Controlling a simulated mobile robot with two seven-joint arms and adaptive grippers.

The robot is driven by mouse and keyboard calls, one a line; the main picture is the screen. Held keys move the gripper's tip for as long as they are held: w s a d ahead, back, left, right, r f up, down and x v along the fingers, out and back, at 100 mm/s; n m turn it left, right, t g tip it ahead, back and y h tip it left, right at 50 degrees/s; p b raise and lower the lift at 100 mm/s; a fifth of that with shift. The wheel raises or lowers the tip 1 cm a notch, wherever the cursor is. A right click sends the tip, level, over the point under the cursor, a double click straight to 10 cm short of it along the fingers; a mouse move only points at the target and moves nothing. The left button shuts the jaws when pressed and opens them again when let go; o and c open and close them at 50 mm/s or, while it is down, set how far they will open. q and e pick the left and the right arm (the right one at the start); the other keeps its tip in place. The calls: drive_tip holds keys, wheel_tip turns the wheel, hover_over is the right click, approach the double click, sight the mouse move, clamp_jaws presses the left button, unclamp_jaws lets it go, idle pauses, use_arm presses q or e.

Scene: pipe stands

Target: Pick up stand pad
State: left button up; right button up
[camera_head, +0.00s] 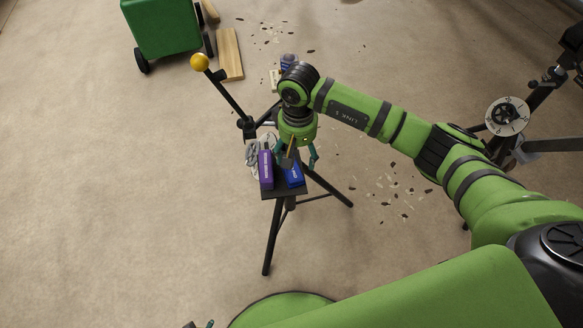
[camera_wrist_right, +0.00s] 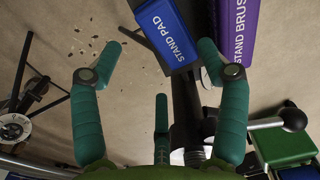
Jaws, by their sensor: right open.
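The stand pad is a blue box (camera_head: 294,176) on the small dark tray (camera_head: 284,192) of a black tripod stand. In the right wrist view the stand pad (camera_wrist_right: 166,30) shows its white lettering at the top middle. My right gripper (camera_head: 297,158) is just above the tray, open and empty; its teal fingers (camera_wrist_right: 160,62) are spread in the wrist view. One finger appears close to the pad's near right corner; contact cannot be told. A small teal tip at the bottom edge of the head view may be my left gripper (camera_head: 209,323); its jaws are cut off.
A purple stand brush box (camera_head: 265,170) stands left of the pad, with a pale cable (camera_head: 252,152) beside it. A yellow-knobbed lever (camera_head: 200,62) rises from the stand. A green wheeled box (camera_head: 162,27) and wooden planks (camera_head: 229,53) are at upper left. Left floor is clear.

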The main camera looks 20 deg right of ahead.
sight(295, 166)
drive_tip(key=shift+a+f, duration=0.15)
drive_tip(key=shift+f, duration=2.55)
drive_tip(key=c, duration=1)
drive_tip(key=shift+c, duration=0.2)
drive_tip(key=shift+r, duration=0.1)
wheel_tip(295, 166, up, 4)
drive_tip(key=shift+w, duration=0.1)
drive_tip(key=s+a+r, duration=0.1)
drive_tip(key=s+r, duration=0.5)
drive_tip(key=s, duration=0.5)
drive_tip(key=shift+s+r, duration=0.4)
